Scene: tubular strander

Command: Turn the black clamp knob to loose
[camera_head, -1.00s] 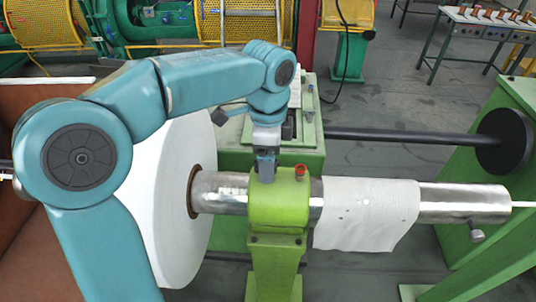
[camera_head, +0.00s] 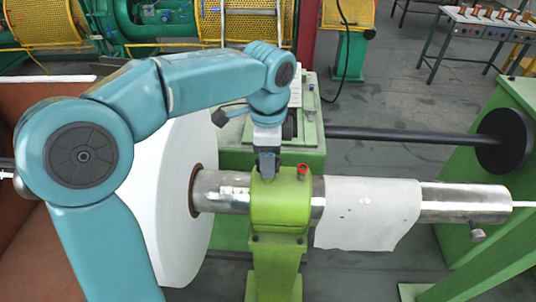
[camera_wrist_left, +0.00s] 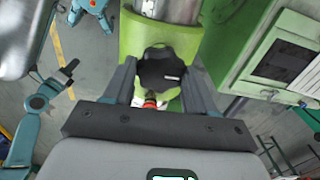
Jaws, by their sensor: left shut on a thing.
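A steel shaft (camera_head: 462,203) runs through the clamp block, with a white sheet (camera_head: 365,212) draped over it. A big white reel (camera_head: 165,210) stands at the left. A red cap (camera_head: 303,170) sits on the block. A black bar (camera_head: 410,135) runs behind.

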